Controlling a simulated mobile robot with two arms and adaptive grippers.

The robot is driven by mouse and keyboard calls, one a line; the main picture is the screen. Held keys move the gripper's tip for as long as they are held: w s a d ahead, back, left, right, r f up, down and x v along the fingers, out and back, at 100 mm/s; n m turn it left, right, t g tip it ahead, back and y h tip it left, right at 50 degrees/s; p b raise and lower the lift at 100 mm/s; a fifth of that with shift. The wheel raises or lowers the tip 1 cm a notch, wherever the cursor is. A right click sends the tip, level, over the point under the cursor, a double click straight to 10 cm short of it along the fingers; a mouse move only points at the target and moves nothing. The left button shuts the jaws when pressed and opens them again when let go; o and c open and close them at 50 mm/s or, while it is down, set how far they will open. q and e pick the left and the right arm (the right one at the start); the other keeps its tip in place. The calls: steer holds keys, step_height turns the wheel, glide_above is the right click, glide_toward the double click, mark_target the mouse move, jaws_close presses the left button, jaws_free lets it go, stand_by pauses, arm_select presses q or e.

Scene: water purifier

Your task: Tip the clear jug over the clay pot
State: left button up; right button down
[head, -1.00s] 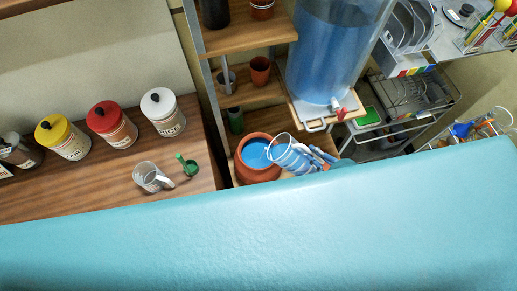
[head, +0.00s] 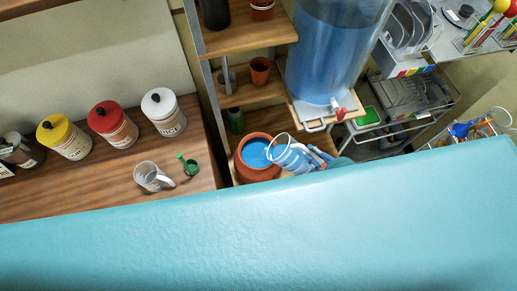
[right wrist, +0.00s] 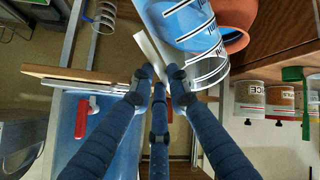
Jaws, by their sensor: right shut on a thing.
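The clear jug (head: 292,157), with blue water inside and white marks on its side, is tilted, its mouth toward the clay pot. The orange clay pot (head: 257,174) stands upright and holds blue water. The jug's rim is by the pot's right edge; I cannot tell whether they touch. My right gripper (head: 318,157) is shut on the jug's handle, right of the pot. In the right wrist view the jug (right wrist: 188,22) lies beyond the fingers (right wrist: 160,82), with the pot (right wrist: 238,14) partly hidden behind it. No stream is clearly visible. My left gripper is not in view.
A large water tank (head: 330,60) with a red tap (head: 339,112) stands on a shelf just above the jug. A wooden counter (head: 90,190) at left holds a second clear jug (head: 150,177), a green item (head: 187,165) and several canisters. A dish rack (head: 415,92) is at right.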

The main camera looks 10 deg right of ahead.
mark_target(302, 158)
steer(key=shift+w+a+r+n+g+h, duration=0.15)
steer(key=shift+w+a+r+h, duration=0.1)
steer(key=shift+r, duration=0.2)
steer(key=shift+w+a+r+n+g+h, duration=0.1)
steer(key=shift+a+r+g+h, duration=0.1)
steer(key=shift+a+r, duration=0.15)
steer(key=shift+w+a+r+n+g+h, duration=0.1)
steer(key=shift+w+a+r+g+h, duration=0.1)
steer(key=shift+r, duration=0.3)
stand_by(4.0)
steer(key=shift+w+a+g+h, duration=0.25)
steer(key=shift+w+a+h, duration=0.1)
steer(key=shift+a, duration=0.15)
stand_by(2.2)
